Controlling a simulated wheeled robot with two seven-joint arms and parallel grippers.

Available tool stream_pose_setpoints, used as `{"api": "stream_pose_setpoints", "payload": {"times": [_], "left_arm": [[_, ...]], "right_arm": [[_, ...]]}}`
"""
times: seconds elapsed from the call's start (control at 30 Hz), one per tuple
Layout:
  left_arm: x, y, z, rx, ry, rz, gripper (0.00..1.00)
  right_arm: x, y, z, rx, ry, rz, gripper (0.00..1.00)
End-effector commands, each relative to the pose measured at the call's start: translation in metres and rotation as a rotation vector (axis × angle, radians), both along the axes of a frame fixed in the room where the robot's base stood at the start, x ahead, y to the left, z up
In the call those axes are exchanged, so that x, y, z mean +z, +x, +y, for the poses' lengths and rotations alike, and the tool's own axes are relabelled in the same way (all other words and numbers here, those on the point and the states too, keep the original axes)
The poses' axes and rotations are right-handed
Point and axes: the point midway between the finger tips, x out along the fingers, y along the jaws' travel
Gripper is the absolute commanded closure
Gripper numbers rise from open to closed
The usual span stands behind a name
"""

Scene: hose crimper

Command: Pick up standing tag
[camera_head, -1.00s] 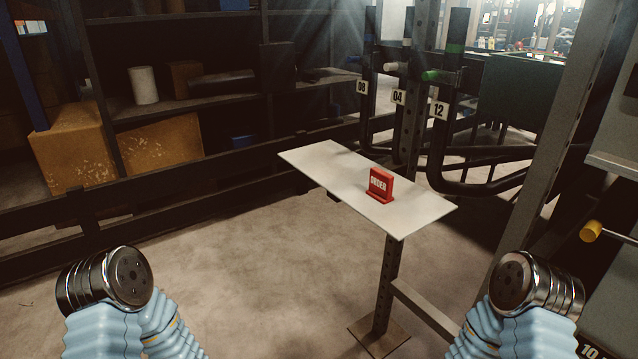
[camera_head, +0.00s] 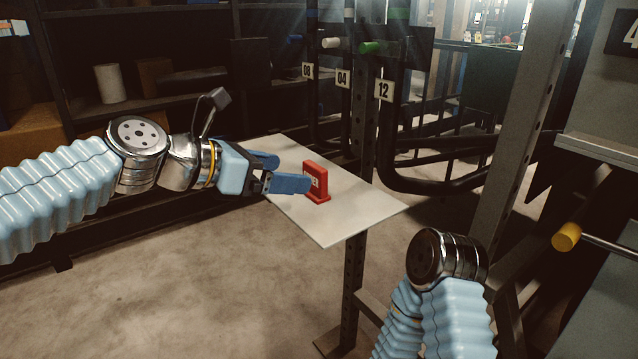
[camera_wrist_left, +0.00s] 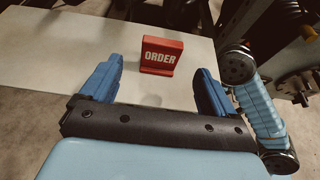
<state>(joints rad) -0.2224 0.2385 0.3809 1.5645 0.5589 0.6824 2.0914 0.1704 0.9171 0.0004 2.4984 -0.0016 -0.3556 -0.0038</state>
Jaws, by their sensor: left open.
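The red standing tag (camera_head: 318,183) stands upright on the white table (camera_head: 350,218). In the left wrist view the tag (camera_wrist_left: 160,55) shows the white word "ORDER" on its face. My left gripper (camera_head: 292,172) comes in from the left, over the table's left edge. Its blue fingers are apart and empty, and in the left wrist view the tag is ahead of the gap between the fingertips (camera_wrist_left: 158,78). In the head view the nearer finger covers part of the tag's left side. My right arm shows at the lower right; its gripper is out of the frames.
Dark hose racks with number plates 08, 04 and 12 (camera_head: 384,91) stand behind the table. A steel post (camera_head: 505,150) and a yellow-ended rod (camera_head: 567,236) are on the right. The tabletop around the tag is clear.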

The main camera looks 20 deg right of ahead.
Motion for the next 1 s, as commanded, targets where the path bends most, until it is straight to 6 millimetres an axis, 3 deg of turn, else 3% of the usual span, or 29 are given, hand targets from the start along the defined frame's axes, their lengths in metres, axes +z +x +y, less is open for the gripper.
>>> {"api": "stream_pose_setpoints", "payload": {"times": [0.1,0.37,0.6,0.9,1.0], "left_arm": [[-0.01,0.007,-0.021,-0.003,0.001,0.001,0.11],[-0.021,0.015,-0.043,0.0,0.001,-0.001,0.11],[-0.036,0.025,-0.076,-0.002,0.003,-0.002,0.11],[-0.039,0.029,-0.082,0.002,0.002,-0.002,0.11],[-0.039,0.029,-0.082,0.002,0.002,-0.002,0.23]], "right_arm": [[-0.001,0.0,0.0,0.0,0.0,0.0,0.51],[-0.003,0.0,0.0,0.0,0.001,0.001,0.51],[-0.006,0.0,0.001,0.001,0.001,0.002,0.51],[-0.006,0.0,0.001,0.001,0.002,0.001,0.51],[-0.006,0.0,0.001,0.001,0.002,0.001,0.51]]}}
